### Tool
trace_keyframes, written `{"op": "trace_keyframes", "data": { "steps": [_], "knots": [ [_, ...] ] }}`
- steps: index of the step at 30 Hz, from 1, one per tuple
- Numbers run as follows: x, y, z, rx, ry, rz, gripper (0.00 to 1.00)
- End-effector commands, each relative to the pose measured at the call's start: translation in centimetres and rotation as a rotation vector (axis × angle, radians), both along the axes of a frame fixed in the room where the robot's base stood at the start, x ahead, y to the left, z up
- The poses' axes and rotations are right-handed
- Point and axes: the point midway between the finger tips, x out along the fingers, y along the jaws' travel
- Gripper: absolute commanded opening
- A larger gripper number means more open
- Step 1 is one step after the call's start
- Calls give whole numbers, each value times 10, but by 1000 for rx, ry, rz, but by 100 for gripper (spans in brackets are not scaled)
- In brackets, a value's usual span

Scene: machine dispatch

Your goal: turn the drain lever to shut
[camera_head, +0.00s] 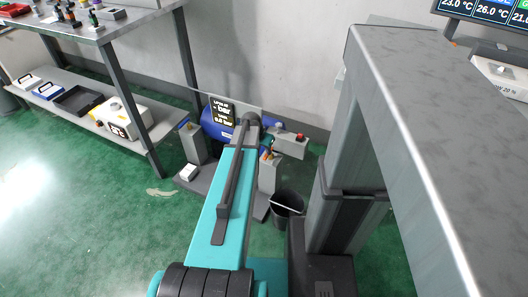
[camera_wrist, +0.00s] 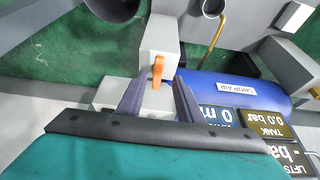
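An orange lever (camera_wrist: 157,70), which I take for the drain lever, stands out from a grey post (camera_wrist: 160,38) in the wrist view. It runs nearly up and down in that picture. My gripper (camera_wrist: 160,90) is open, with one finger on each side of the lever's lower end in the picture. I see gaps on both sides, and cannot tell whether the lever is at fingertip depth. In the head view my arm hides the gripper. A blue tank (camera_wrist: 235,88) lies right of the lever; it also shows in the head view (camera_head: 215,122).
Upside-down readout panels (camera_wrist: 265,131) sit by the tank in the wrist view. A yellow rod (camera_wrist: 219,32) stands beyond it. In the head view, a dark bucket (camera_head: 287,206) stands on the green floor, and a shelved bench (camera_head: 140,105) is at left.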

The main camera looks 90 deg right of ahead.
Motion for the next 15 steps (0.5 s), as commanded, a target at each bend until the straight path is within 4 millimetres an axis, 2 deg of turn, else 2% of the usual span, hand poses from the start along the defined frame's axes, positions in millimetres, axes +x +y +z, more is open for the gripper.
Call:
{"op": "trace_keyframes", "data": {
  "steps": [1,9,15],
  "knots": [
    [2,5,10,0,-1,0,33],
    [10,20,51,-2,-1,1,33],
    [15,28,73,-1,-2,1,33]
  ]
}}
